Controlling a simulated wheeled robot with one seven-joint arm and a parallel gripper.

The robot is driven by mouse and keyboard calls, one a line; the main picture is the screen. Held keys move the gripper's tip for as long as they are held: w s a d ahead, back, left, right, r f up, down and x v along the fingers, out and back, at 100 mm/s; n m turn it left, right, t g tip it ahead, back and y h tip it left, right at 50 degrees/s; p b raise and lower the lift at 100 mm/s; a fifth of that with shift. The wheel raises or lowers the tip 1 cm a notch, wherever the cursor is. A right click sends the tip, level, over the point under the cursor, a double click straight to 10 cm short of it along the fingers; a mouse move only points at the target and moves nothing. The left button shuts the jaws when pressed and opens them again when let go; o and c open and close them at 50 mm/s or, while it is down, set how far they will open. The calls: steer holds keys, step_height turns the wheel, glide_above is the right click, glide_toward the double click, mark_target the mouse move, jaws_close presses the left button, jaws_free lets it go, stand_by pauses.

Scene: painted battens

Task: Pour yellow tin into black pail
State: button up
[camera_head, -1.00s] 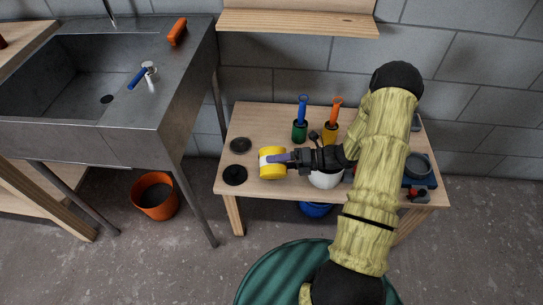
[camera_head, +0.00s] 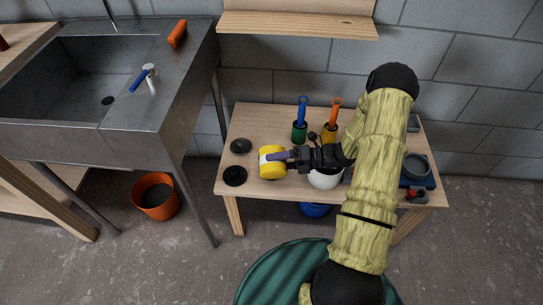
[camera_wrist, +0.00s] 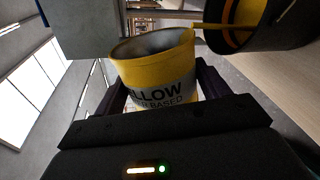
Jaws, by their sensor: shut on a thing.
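The yellow tin (camera_wrist: 155,75) is gripped between the dark jaws of my gripper (camera_wrist: 155,100) in the wrist view, its open mouth at the top of that picture. The tin (camera_head: 272,162) also shows at the left end of my gripper (camera_head: 283,157), above the bench. At the top right of the wrist view is a black container (camera_wrist: 290,28), seemingly the black pail, with yellow-orange inside. A thin yellow strip runs from the tin's rim towards this container; it looks like a pouring stream. I cannot pick out the black pail surely in the head view.
The wooden bench (camera_head: 252,122) carries two dark discs (camera_head: 235,176), a green pot (camera_head: 299,132), a yellow pot (camera_head: 329,133) and a white round vessel (camera_head: 325,179). My arm covers part of its right side. A sink (camera_head: 140,115) and an orange bucket (camera_head: 155,198) are left.

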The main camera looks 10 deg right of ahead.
steer(key=shift+w+r+m+p, duration=0.35)
steer(key=shift+w+m+p, duration=0.2)
steer(key=shift+p, duration=0.35)
steer(key=shift+w+d+r+m+g+p, duration=0.15)
steer(key=shift+w+r+m+g+p, duration=0.2)
steer(key=shift+m+p, duration=0.6)
stand_by(0.9)
steer(key=shift+w+f+g+p, duration=0.1)
steer(key=shift+f+g+p, duration=0.15)
steer(key=shift+p, duration=0.15)
steer(key=s+f+n+b, duration=0.1)
steer(key=n+b, duration=0.1)
steer(key=b, duration=0.2)
steer(key=shift+t, duration=0.4)
steer(key=shift+s+f+n+b, duration=0.15)
steer(key=shift+s+n+b, duration=0.45)
steer(key=shift+b, duration=0.15)
steer(key=shift+r, duration=0.2)
steer(key=shift+a, duration=0.2)
steer(key=shift+f, duration=0.15)
